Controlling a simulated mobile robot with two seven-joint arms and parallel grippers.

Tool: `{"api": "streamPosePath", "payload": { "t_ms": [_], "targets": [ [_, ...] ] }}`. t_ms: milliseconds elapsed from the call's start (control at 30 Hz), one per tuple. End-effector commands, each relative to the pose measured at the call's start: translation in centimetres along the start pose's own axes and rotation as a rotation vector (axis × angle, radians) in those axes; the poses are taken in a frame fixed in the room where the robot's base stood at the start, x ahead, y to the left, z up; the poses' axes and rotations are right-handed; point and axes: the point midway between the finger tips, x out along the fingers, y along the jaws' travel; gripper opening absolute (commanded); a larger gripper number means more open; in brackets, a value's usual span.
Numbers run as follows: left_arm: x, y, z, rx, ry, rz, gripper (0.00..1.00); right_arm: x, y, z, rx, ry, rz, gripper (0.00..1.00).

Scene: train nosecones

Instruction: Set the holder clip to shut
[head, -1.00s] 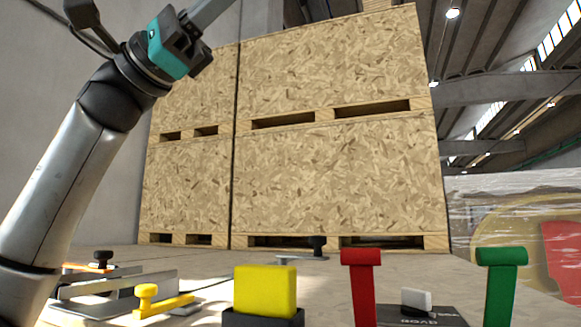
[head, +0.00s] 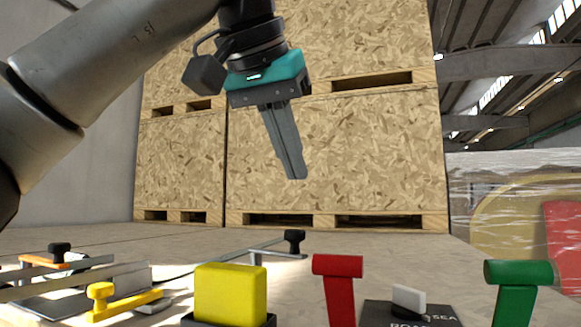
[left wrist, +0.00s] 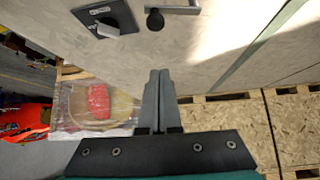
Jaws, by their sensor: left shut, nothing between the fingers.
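My left gripper (head: 296,175) hangs fingers down in front of the wooden crates, above the worktop and apart from everything on it. Its fingers are together and empty; they also show in the left wrist view (left wrist: 158,75). A grey clip lever with a black knob (head: 294,238) stands on the worktop below the gripper. Its black knob (left wrist: 155,20) shows at the top of the left wrist view, ahead of the fingertips, with its grey bar cut off by the frame edge. No label shows which fitting is the holder clip. My right gripper is out of view.
In front stand a yellow block (head: 230,293), a yellow clip (head: 103,297), a red handle (head: 338,285), a white-handled rotary switch (head: 409,298) and a green handle (head: 518,285). Grey rails and an orange part (head: 45,260) lie left. Large crates (head: 340,150) stand behind.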

Motion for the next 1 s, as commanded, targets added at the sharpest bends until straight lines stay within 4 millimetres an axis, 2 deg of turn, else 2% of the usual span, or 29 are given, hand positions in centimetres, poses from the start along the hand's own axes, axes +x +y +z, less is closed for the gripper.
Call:
{"api": "streamPosePath", "payload": {
  "t_ms": [33,367,400,633,1000],
  "targets": [
    [1.3,0.0,0.2,0.001,-0.005,0.001,0.00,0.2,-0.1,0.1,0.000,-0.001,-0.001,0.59],
    [8.4,0.2,0.1,0.001,-0.004,0.005,0.00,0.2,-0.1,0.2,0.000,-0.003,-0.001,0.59],
    [7.7,0.1,0.6,0.001,0.003,0.006,0.00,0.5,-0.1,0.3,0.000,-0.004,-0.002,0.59],
    [6.4,0.1,2.7,0.000,0.000,0.006,0.00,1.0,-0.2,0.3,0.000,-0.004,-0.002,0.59],
    [5.8,0.1,3.5,-0.002,-0.001,0.005,0.00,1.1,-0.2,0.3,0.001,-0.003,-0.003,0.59]
  ]
}}
